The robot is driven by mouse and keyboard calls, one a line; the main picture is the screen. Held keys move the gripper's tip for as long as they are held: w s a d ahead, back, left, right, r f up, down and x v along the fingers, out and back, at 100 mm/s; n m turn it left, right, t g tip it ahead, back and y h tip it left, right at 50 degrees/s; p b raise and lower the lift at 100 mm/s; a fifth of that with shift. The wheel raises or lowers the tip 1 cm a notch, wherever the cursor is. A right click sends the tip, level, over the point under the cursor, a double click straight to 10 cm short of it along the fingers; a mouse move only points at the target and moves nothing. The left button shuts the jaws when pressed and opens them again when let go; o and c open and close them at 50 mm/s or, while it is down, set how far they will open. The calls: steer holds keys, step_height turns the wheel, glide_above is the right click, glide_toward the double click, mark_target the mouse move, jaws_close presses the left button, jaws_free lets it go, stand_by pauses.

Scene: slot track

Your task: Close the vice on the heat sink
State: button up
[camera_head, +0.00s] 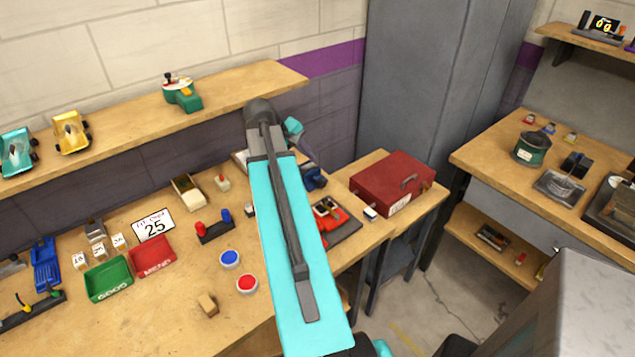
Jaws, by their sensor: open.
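My cyan arm link rises through the middle of the view and hides part of the workbench behind it. My gripper is not visible; only a small cyan part of my wrist shows beyond the arm's elbow. A dark blue object (314,179), possibly the vice, shows just right of my arm near the back of the bench, partly hidden. Its jaws cannot be made out. No heat sink can be made out with certainty. A small grey ribbed block (95,231) stands on the bench at left, too small to identify.
The wooden bench (160,325) holds a green tray (108,279), a red tray (153,257), blue and red buttons (230,259) and a red toy car (330,213). A red toolbox (393,184) stands on a side table. A shelf runs behind; another bench is at right.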

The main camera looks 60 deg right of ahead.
mark_target(320, 182)
steer(key=shift+d+f, duration=0.1)
steer(key=shift+f, duration=0.05)
steer(key=shift+p+x, duration=1.85)
steer(key=shift+x, duration=4.85)
steer(key=shift+s, duration=0.15)
steer(key=shift+c, duration=0.3)
steer(key=c, duration=1)
